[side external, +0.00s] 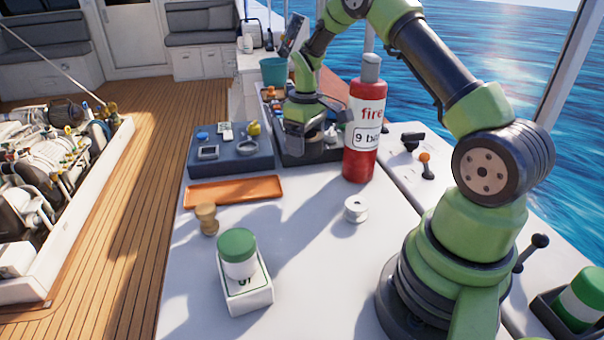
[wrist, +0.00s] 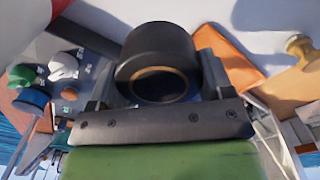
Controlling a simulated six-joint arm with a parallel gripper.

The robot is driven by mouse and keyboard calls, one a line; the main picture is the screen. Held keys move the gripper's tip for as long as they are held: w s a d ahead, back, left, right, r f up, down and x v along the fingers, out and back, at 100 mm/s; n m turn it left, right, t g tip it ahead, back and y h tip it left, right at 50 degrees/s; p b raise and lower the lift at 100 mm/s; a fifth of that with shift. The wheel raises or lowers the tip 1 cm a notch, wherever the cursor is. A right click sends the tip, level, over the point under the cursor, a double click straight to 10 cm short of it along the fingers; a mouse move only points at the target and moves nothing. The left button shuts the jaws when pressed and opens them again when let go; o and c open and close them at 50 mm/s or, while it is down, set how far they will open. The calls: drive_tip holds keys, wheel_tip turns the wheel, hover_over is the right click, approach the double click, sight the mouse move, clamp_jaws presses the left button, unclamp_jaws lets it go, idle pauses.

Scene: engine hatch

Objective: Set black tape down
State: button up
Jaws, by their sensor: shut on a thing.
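The black tape (wrist: 150,55) is a thick black roll with a tan inner ring. In the wrist view it sits between the two fingers of my gripper (wrist: 158,72), which are shut on it. In the side view my gripper (side external: 303,132) is over the near left part of a dark compartment tray (side external: 322,158), left of the red bottle. There the tape is hard to tell from the dark fingers. I cannot tell whether the tape touches anything below.
A red bottle (side external: 362,130) stands close right of my gripper. A dark blue tray (side external: 230,166) with small items lies to the left. An orange tray (side external: 235,191), a wooden knob (side external: 207,219), a white spool (side external: 355,209) and a green-lidded jar (side external: 238,255) are nearer. The white tabletop between them is clear.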

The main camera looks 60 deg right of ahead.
drive_tip(key=s+a, duration=0.3)
drive_tip(key=a, duration=0.8)
hover_over(287, 219)
wheel_tip(287, 219, down, 4)
drive_tip(key=shift+s+f, duration=0.1)
drive_tip(key=shift+f, duration=2.5)
drive_tip(key=shift+f, duration=0.1)
drive_tip(key=o, duration=1)
drive_tip(key=shift+c, duration=0.2)
